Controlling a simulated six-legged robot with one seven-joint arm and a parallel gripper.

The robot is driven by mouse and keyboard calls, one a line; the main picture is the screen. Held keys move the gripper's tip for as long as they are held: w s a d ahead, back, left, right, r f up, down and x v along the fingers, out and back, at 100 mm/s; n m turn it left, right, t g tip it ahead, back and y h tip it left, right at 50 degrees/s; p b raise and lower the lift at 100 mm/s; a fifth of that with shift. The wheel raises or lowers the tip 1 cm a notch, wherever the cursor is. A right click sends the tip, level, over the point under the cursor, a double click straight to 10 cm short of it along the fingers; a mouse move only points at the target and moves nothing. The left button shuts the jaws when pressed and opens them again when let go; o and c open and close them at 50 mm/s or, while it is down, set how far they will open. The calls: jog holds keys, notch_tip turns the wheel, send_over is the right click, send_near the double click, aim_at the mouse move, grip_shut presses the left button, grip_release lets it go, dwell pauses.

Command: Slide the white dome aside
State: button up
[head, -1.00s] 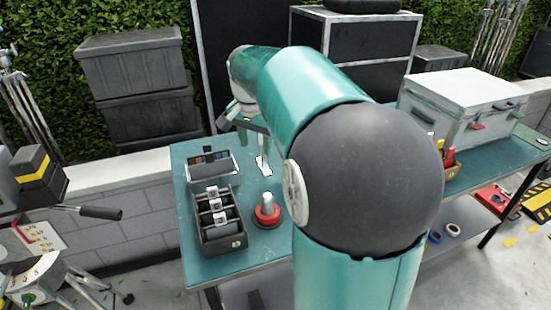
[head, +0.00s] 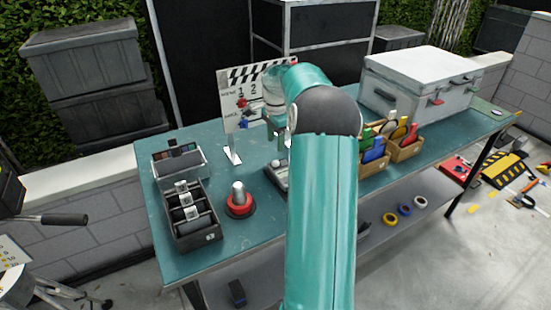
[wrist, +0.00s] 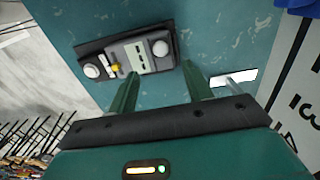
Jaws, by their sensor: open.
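A small dark grey device with a pale face (wrist: 126,55) lies on the green table top in the wrist view. It carries two rounded white parts, one at its right end (wrist: 160,47) and one at its left end (wrist: 92,71); I cannot tell for sure which is the white dome. A yellow knob and a display sit between them. In the head view the device (head: 277,175) is partly hidden by my arm. My gripper (wrist: 161,70) is open and empty, its fingertips over the near edge of the device, close to the right white part. Contact cannot be told.
A clapperboard (head: 240,97) stands behind. A black tray of rolls (head: 190,215), a red-based grey knob (head: 239,200) and a box of dark cards (head: 178,160) are on the left. Wooden bins of coloured clips (head: 404,146) and a white case (head: 420,82) are on the right.

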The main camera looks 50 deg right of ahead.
aim_at(276, 161)
notch_tip(276, 161, down, 8)
jog(key=shift+f, duration=0.15)
